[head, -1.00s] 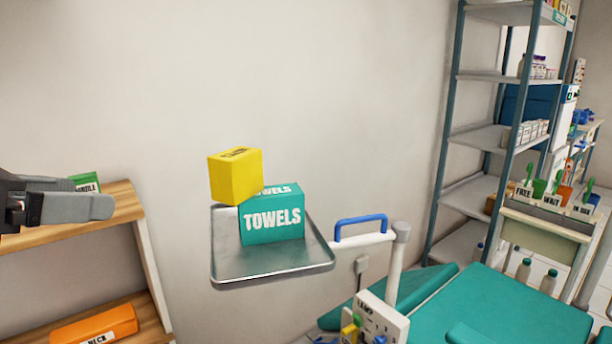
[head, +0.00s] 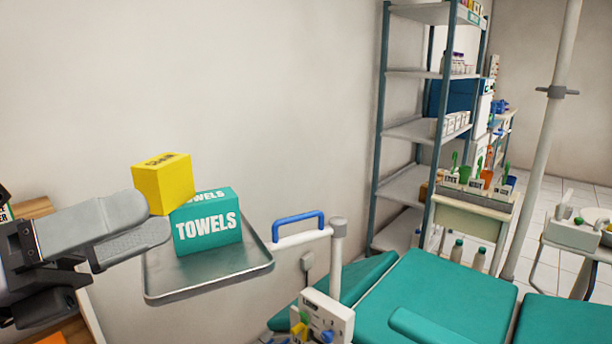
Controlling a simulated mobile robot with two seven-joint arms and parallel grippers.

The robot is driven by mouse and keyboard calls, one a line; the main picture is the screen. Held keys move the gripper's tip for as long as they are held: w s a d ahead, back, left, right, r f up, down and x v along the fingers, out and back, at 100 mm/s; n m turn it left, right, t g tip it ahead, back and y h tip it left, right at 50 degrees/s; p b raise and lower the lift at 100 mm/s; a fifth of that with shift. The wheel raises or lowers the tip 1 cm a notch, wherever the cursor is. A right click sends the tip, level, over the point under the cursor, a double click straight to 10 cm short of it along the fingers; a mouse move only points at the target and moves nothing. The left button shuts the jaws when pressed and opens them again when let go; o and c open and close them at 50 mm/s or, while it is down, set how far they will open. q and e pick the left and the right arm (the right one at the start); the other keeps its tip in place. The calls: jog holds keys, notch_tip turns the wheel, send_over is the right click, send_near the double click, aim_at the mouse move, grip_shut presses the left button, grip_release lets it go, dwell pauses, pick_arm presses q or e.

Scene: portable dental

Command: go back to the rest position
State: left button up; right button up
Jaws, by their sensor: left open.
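My left gripper (head: 150,222) comes in from the left in the head view. Its two grey fingers point right and are apart, with nothing held between them. The fingertips overlap the left edge of the metal tray (head: 208,284) in the picture. On the tray stands a teal box marked TOWELS (head: 206,228). A yellow box (head: 163,184) sits at the upper left of the teal box, tilted; its lower part is partly hidden by the upper finger. I cannot tell whether the finger touches it. My right gripper is out of view.
The tray hangs on an arm with a blue handle (head: 298,217). A teal dental chair (head: 440,300) fills the lower right. A shelf rack (head: 380,130) stands behind it. A wooden shelf (head: 34,207) is at the far left. A white pole (head: 545,140) stands at right.

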pick_arm(q)
jog(key=s+d+r+g+h, duration=0.5)
jog(key=s+d+r+h, duration=0.15)
jog(key=r+h, duration=0.25)
jog(key=w+a+f+n+t+y, duration=0.2)
jog(key=w+f+n+t+y, duration=0.7)
jog(key=w+f+n+t, duration=0.45)
jog(key=a+f+n+g+y, duration=0.1)
jog(key=a+f+n+y, duration=0.25)
jog(key=f+n, duration=0.45)
jog(key=a+f+n+g+y, duration=0.1)
jog(key=a+f+n+y, duration=0.3)
jog(key=f, duration=0.8)
jog(key=s+a+f+n+g+y, duration=0.2)
jog(key=s+a+f+y, duration=0.15)
jog(key=f, duration=0.45)
jog(key=s+a+f+n+g+y, duration=0.25)
jog(key=s+f, duration=0.25)
jog(key=f, duration=0.4)
jog(key=s+a+f+n+g+y, duration=0.25)
jog(key=s+f, duration=0.25)
jog(key=f, duration=0.3)
jog(key=d+n, duration=0.5)
jog(key=d, duration=0.3)
notch_tip(320, 180, up, 8)
jog(key=t+p, duration=0.1)
jog(key=p, duration=0.8)
jog(key=shift+a+p, duration=0.4)
